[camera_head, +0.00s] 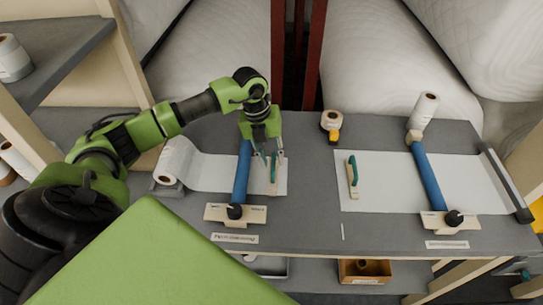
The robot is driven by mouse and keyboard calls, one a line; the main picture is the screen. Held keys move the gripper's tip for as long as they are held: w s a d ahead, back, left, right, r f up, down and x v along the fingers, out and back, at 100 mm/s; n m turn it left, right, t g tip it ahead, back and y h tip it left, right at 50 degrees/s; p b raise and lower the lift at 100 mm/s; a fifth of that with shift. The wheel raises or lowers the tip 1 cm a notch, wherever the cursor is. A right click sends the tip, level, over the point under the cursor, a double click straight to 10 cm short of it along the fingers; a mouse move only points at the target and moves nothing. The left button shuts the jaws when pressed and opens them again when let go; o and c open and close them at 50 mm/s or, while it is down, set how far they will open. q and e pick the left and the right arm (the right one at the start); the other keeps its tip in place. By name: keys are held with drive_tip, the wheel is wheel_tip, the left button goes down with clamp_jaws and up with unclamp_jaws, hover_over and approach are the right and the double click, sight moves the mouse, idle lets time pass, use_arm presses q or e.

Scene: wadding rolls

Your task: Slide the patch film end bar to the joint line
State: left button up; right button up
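The film end bar (272,190) is a pale strip with a teal handle, lying across the right end of the left white film (212,172). My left gripper (273,160) is over this bar, its fingers apart on either side of the teal handle. I see no clear contact with the handle. A thin pale mark (342,231) on the grey table, right of the middle, may be the joint line. A second bar with a teal handle (352,176) lies on the left end of the right white sheet (395,180). My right gripper is not in view.
A blue roller (242,175) crosses the left film, and another blue roller (427,178) crosses the right sheet. A tape roll dispenser (331,125) stands at the table's back. The grey table (312,190) is bare between the two sheets.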

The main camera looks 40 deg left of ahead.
use_arm(q)
clamp_jaws()
drive_tip(key=w+d+b, duration=0.1)
drive_tip(key=w+d, duration=0.1)
drive_tip(key=d, duration=0.2)
drive_tip(key=w+d+b, duration=0.2)
drive_tip(key=w+d, duration=0.1)
drive_tip(key=d, duration=0.1)
drive_tip(key=w+d+b, duration=0.1)
drive_tip(key=w+d, duration=0.1)
drive_tip(key=d, duration=0.2)
drive_tip(key=shift+w+d, duration=0.15)
drive_tip(key=shift+w, duration=0.15)
drive_tip(key=shift+w+d+r, duration=0.15)
drive_tip(key=shift+w+d, duration=0.1)
drive_tip(key=shift+d, duration=0.15)
unclamp_jaws()
drive_tip(key=shift+w+d, duration=0.1)
drive_tip(key=shift+d, duration=0.05)
